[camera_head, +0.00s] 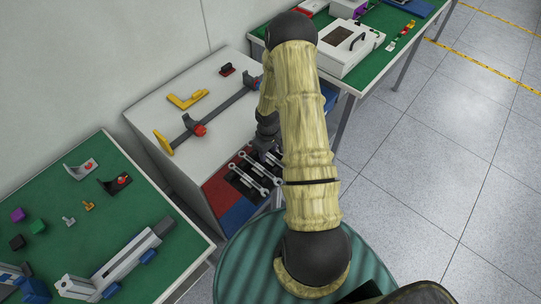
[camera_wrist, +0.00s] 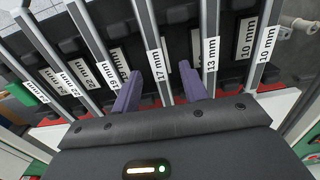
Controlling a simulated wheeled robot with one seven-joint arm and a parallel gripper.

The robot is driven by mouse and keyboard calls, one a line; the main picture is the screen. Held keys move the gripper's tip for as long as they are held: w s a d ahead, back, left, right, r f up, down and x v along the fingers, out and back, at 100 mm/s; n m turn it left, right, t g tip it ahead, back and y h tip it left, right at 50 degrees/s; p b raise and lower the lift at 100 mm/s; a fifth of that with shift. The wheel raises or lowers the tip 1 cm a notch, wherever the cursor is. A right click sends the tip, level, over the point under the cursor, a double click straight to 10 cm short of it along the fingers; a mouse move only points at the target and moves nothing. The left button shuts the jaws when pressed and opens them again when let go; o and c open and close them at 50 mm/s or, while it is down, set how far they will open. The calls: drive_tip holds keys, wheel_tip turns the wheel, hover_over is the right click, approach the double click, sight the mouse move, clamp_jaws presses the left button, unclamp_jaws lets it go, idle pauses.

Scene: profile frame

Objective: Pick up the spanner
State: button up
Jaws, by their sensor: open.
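Several grey spanners lie side by side in a dark rack; in the head view the nearest spanner (camera_head: 243,178) has its ring end toward the front. In the wrist view the spanners run lengthwise with white size labels. The spanner labelled 17 mm (camera_wrist: 149,32) passes between the two purple fingers of my gripper (camera_wrist: 160,72). The spanner labelled 13 mm (camera_wrist: 209,30) lies just right of the right finger. My gripper is open and holds nothing. I cannot tell whether its fingertips reach down beside the 17 mm spanner. In the head view my arm hides part of the rack.
The rack is on a grey-white cabinet (camera_head: 150,110) with red and blue panels (camera_head: 238,212). A yellow angle piece (camera_head: 187,99) and a long bar clamp (camera_head: 215,112) lie left of my arm. Green tables (camera_head: 150,200) stand at left and upper right. Floor at right is clear.

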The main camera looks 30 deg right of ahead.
sight(268, 155)
idle(0.5)
clamp_jaws()
drive_tip(key=shift+r, duration=0.1)
wheel_tip(268, 155, up, 10)
drive_tip(key=b, duration=0.1)
drive_tip(key=shift+b, duration=0.3)
idle(0.6)
wheel_tip(268, 155, up, 3)
drive_tip(key=p, duration=0.3)
